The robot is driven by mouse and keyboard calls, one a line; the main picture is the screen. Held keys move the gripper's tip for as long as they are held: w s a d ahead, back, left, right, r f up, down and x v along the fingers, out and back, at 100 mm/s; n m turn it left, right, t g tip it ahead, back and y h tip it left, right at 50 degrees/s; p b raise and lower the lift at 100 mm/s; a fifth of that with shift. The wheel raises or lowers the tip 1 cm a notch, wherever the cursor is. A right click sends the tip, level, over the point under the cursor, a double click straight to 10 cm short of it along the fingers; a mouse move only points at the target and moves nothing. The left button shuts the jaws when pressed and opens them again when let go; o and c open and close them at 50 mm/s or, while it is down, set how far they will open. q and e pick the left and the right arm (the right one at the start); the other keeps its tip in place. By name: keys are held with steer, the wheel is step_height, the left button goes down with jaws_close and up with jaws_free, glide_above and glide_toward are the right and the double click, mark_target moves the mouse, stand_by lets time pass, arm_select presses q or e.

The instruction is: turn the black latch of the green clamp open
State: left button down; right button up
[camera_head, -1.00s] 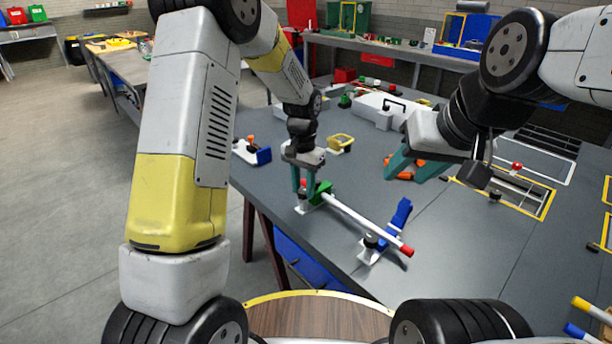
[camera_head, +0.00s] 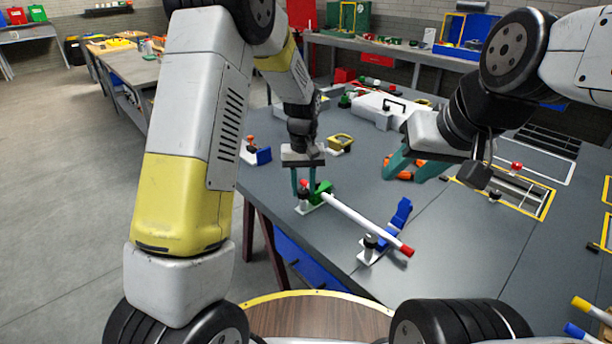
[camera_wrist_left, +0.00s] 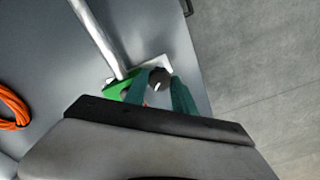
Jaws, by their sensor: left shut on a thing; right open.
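The green clamp (camera_head: 321,188) stands on a white base plate near the table's left edge and holds one end of a white rod (camera_head: 355,216) with red ends. My left gripper (camera_head: 303,192) points down at the clamp, its teal fingers on either side of the black latch (camera_wrist_left: 160,78). It is shut on the latch, whose top shows between the fingers in the left wrist view. The green clamp (camera_wrist_left: 116,90) shows beside it there. In the head view the fingers partly hide the latch. My right gripper (camera_head: 412,168) is open and empty above the table, to the right.
A blue clamp (camera_head: 398,222) on a white base supports the rod's other end. An orange cable (camera_wrist_left: 14,108) lies on the table, left of the clamp in the wrist view. A yellow-handled part (camera_head: 341,142) and a blue-and-white part (camera_head: 257,154) stand behind.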

mark_target(304, 191)
arm_select(q)
steer(key=n, duration=0.5)
steer(key=shift+n, duration=0.3)
steer(key=n, duration=0.4)
steer(key=shift+n, duration=0.3)
steer(key=c, duration=1)
jaws_free()
steer(key=shift+c, duration=0.2)
step_height(304, 191, up, 4)
steer(key=shift+s+d+f, duration=0.1)
steer(key=shift+s, duration=0.05)
steer(key=s+d+r, duration=0.1)
steer(key=s, duration=1.4)
steer(key=shift+s, duration=0.35)
steer(key=shift+d, duration=0.1)
